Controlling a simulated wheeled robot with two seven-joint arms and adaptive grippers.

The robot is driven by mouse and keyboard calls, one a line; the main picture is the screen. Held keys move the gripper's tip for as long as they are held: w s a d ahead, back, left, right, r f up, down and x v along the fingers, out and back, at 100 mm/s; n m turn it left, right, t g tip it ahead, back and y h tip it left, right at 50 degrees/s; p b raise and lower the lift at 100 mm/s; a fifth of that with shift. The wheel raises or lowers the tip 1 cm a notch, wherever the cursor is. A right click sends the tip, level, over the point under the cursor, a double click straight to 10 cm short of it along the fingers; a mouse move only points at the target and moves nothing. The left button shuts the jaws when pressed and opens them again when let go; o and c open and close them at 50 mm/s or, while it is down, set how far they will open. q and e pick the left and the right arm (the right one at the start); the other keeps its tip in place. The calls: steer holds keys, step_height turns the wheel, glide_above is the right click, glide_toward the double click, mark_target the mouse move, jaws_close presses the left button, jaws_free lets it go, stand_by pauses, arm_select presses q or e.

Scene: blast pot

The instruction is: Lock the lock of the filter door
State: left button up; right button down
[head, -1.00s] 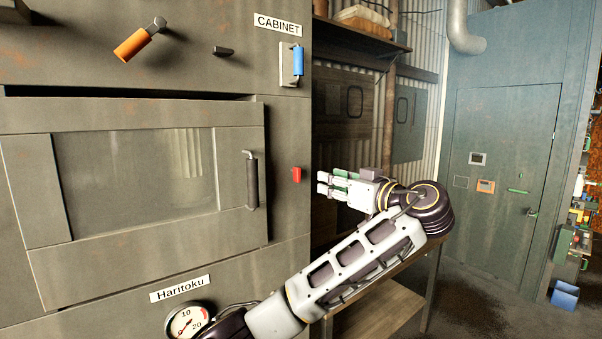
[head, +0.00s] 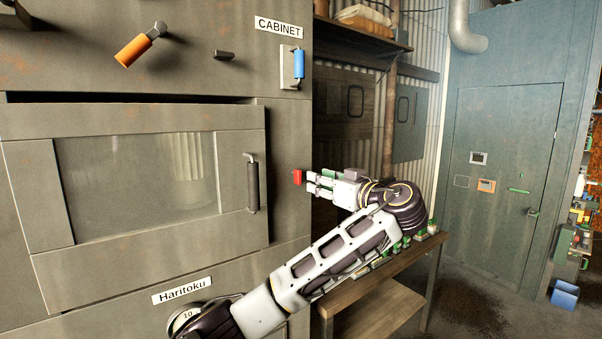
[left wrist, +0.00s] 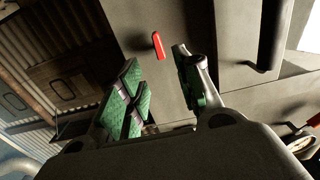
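A small red lock piece (head: 297,177) sits on the grey cabinet's front, right of a windowed door (head: 240,220) with a dark vertical handle (head: 252,183). It is upright in the head view. The windowed door looks shut. My left gripper (head: 310,183) is just right of the red piece, its fingers pointing at it. In the left wrist view the red piece (left wrist: 158,45) shows beyond and between the green-padded, parted fingers (left wrist: 163,88). The gripper is open and empty; whether a finger touches the red piece I cannot tell. My right gripper is not in view.
A gauge (head: 186,317) is partly hidden behind my left arm. A wooden table (head: 400,265) with small green items stands behind my arm.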

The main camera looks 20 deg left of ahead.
mark_target(300, 174)
arm_select(q)
steer(key=shift+p+x, duration=1.5)
steer(key=shift+x, duration=3.2)
jaws_close()
